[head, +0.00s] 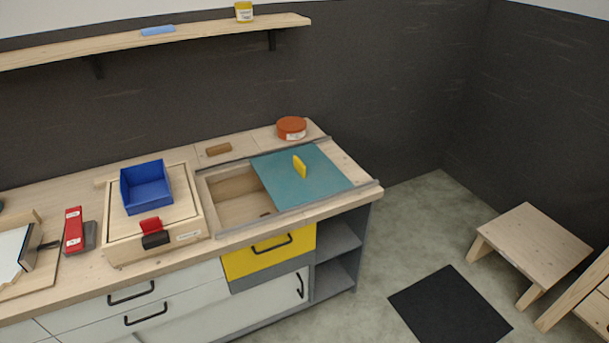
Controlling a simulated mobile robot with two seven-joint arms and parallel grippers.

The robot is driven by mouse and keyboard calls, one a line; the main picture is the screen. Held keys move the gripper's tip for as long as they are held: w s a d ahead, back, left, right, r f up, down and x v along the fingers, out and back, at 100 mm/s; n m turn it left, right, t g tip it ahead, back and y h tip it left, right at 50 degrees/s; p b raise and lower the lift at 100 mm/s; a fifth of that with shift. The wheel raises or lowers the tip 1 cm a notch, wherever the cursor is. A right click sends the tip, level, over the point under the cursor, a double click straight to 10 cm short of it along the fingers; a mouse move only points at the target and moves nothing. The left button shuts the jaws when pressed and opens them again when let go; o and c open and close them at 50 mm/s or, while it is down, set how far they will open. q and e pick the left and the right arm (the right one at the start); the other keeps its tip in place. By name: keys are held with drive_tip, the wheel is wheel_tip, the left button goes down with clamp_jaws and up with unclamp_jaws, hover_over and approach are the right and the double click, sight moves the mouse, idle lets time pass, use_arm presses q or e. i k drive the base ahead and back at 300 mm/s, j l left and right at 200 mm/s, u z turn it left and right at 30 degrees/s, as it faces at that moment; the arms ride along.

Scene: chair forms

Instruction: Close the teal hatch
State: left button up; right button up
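The teal hatch (304,180) is a flat sliding panel set between two grey rails on the wooden counter. It lies toward the right end of the rails, and an open wooden recess (238,196) shows to its left. A yellow handle (299,166) stands up from the panel near its middle. A small item, too small to identify, lies in the recess near the front rail. Neither of my grippers shows in the head view.
A wooden box (184,229) with a blue bin (146,187) on top stands left of the recess. An orange round tin (291,128) and a small wooden block (218,149) sit behind the rails. Below is a yellow drawer (243,263). Floor with a black mat (449,307) lies right.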

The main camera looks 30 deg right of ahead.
sight(292, 177)
drive_tip(key=i+l+u, duration=0.15)
drive_tip(key=l, duration=0.3)
drive_tip(key=i+l+u, duration=0.15)
drive_tip(key=l, duration=0.35)
drive_tip(key=i+l+u, duration=0.1)
drive_tip(key=l, duration=0.4)
drive_tip(key=i+l+u, duration=0.15)
drive_tip(key=l, duration=0.35)
drive_tip(key=l+u, duration=0.15)
drive_tip(key=l, duration=0.4)
drive_tip(key=i, duration=0.05)
